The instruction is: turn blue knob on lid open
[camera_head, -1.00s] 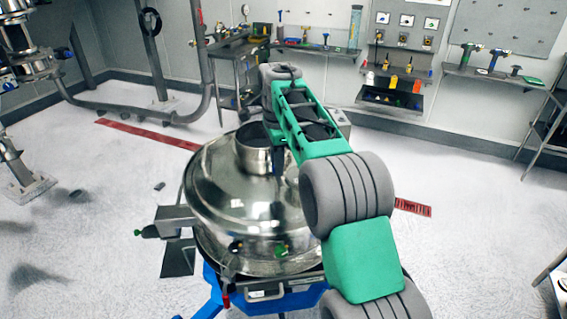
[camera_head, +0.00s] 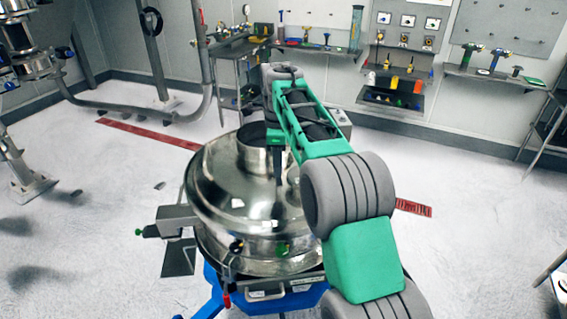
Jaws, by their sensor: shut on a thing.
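The sifter's shiny round metal lid (camera_head: 222,190) is in the middle of the head view, with an upright metal spout (camera_head: 249,157) on top. My green and grey arm reaches over the lid from the right. My gripper (camera_head: 269,150) is at the arm's far end, close beside the spout and small in the picture. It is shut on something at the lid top. The blue knob is hidden behind my gripper and arm, so its turn angle cannot be seen.
The sifter stands on a blue frame (camera_head: 212,300). A bracket with a green-tipped handle (camera_head: 150,232) sticks out on its left. Tool shelves (camera_head: 395,95) and a bench line the back wall. The pale floor is open to both sides.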

